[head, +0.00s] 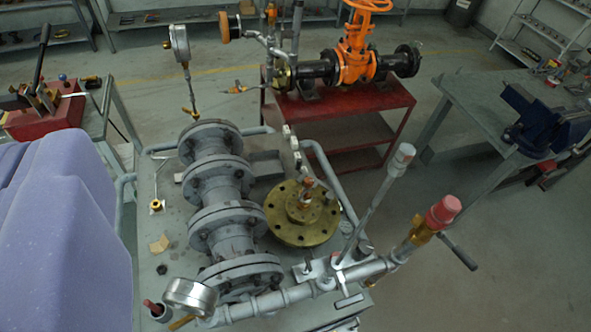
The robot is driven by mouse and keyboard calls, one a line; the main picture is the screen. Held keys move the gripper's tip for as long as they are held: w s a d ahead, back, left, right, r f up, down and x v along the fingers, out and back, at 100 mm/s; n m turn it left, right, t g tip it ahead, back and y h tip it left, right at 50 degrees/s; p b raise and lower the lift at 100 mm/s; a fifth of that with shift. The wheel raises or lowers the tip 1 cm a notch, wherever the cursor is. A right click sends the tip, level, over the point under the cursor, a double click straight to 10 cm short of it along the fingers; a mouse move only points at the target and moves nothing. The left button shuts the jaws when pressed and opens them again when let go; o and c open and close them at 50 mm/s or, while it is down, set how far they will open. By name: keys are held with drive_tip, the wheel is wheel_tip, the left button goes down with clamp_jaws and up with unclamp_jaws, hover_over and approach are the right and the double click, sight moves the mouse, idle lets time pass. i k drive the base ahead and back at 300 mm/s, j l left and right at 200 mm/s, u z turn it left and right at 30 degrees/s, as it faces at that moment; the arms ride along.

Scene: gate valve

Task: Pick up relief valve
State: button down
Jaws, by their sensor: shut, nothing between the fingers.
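A brass valve with a red cap (438,216) sits at the right end of the grey pipe run along the near edge of the cart, and looks like the relief valve. It tilts up to the right, and a dark lever handle (459,251) sticks out beside it. A smaller brass and orange fitting (305,198) stands on the brass flange (288,225) and could also be a valve; I cannot tell. My gripper is not in view. A large lavender shape fills the lower left, and I cannot tell what it is.
Grey flanged pipe (218,185) stands mid-cart, with a pressure gauge (190,296) near left and an upright grey rod (377,203) near the red cap. A red table (355,112) holds an orange gate valve (357,52). A bench vise (540,120) is right. Floor at lower right is clear.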

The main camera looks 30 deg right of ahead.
sight(305, 204)
drive_tip(key=k+z, duration=0.25)
drive_tip(key=z, duration=0.25)
drive_tip(key=k+l+z, duration=0.15)
drive_tip(key=z, duration=0.3)
drive_tip(key=j+z, duration=0.35)
drive_tip(key=j, duration=0.6)
drive_tip(key=k+j+z, duration=0.1)
drive_tip(key=j+z, duration=0.3)
drive_tip(key=j, duration=1.55)
drive_tip(key=k, duration=0.05)
